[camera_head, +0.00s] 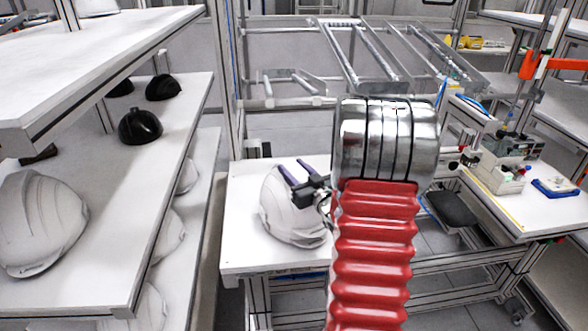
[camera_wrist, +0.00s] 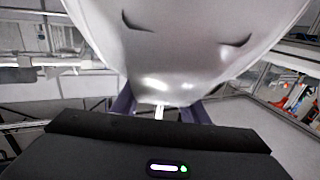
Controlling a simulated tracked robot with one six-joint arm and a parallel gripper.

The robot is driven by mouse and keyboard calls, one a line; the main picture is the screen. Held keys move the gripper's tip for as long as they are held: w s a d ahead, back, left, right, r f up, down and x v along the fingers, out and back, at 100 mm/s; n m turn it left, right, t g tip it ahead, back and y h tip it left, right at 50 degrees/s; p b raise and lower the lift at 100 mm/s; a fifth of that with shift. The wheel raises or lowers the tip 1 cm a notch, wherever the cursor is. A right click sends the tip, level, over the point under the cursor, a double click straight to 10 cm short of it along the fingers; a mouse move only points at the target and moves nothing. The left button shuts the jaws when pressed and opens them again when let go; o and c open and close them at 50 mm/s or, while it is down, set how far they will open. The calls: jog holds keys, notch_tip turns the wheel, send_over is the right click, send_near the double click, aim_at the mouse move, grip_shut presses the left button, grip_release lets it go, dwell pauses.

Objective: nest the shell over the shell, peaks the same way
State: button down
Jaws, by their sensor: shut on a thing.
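My gripper (camera_head: 290,168) has dark purple fingers and is shut on a white helmet shell (camera_head: 281,215) above the small white table in the head view. The shell fills the upper half of the wrist view (camera_wrist: 190,50), with a finger at each side of its lower part. It is pale and glossy, with two dark curved slots. A second shell beneath it cannot be made out; whether the held shell touches the table or another shell is unclear. My arm hides the right side.
The white table (camera_head: 243,255) has bare surface left of the shell. Shelves at left hold another white shell (camera_head: 38,222) and black helmets (camera_head: 140,126). A bench with instruments (camera_head: 500,165) stands at right. Metal frames (camera_head: 365,60) rise behind.

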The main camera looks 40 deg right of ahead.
jog(key=c, duration=1)
grip_release()
jog(key=shift+f, duration=0.1)
jog(key=v, duration=1.3)
jog(key=shift+s, duration=0.4)
